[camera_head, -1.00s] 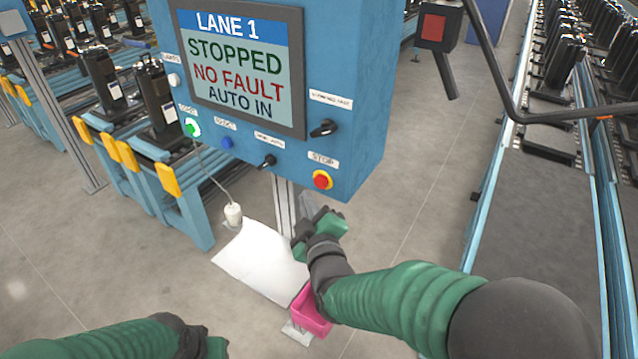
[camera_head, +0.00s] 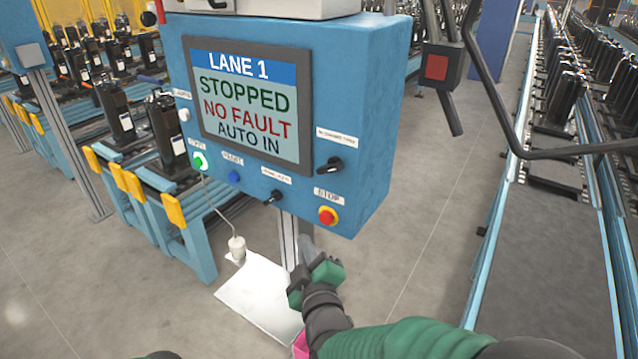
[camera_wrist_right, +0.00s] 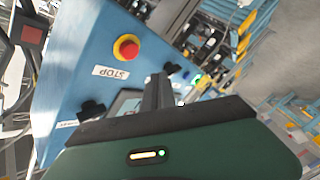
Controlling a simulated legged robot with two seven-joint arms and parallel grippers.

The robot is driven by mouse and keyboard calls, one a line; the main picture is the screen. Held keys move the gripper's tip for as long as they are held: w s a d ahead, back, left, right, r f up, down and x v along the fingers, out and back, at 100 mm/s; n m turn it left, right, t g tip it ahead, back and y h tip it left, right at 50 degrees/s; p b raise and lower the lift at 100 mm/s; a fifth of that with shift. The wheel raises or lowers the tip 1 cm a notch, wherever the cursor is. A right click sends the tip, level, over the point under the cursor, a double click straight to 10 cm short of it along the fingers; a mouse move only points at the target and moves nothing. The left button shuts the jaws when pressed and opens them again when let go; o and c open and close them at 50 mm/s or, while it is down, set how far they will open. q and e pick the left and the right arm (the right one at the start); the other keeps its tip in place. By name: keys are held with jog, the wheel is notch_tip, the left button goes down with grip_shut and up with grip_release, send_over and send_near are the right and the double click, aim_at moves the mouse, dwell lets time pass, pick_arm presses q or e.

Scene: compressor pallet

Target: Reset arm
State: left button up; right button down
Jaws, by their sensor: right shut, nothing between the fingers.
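My right arm (camera_head: 405,338) comes in from the lower right in the head view. Its green and black gripper (camera_head: 303,262) is below the blue control box, in front of the grey post, apart from the box's buttons. The right wrist view shows its dark fingers (camera_wrist_right: 158,92) together with nothing between them. The control box (camera_head: 365,150) has a screen (camera_head: 243,105) reading LANE 1, STOPPED, NO FAULT, AUTO IN. Its red stop button (camera_head: 327,215) also shows in the wrist view (camera_wrist_right: 127,47). Only a sliver of my left arm (camera_head: 160,355) shows at the bottom edge; its gripper is hidden.
A white sheet (camera_head: 260,295) lies below the box, with a white cylinder (camera_head: 237,245) on a cord beside it. A pink container (camera_head: 300,345) is partly hidden by my right arm. Conveyors with black units stand left and right (camera_head: 545,230). Grey floor (camera_head: 420,240) is clear between.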

jog(key=s+d+f+m+g+h+b, duration=0.1)
jog(key=s+d+f+m+g+b, duration=0.2)
jog(key=f, duration=0.5)
jog(key=s+d+f+m+g+b, duration=0.1)
jog(key=s+d+f+g+b, duration=0.15)
jog(key=d+f, duration=0.45)
jog(key=s+d+f+m+g+h+b, duration=0.2)
jog(key=s+d+f+m+g+b, duration=0.3)
jog(key=s+f, duration=1)
jog(key=s+d+m+g, duration=0.2)
jog(key=d+g, duration=0.2)
jog(key=d, duration=0.1)
jog(key=shift+m+b, duration=0.35)
jog(key=shift+m, duration=0.05)
jog(key=shift+a+f, duration=0.1)
jog(key=shift+w, duration=0.1)
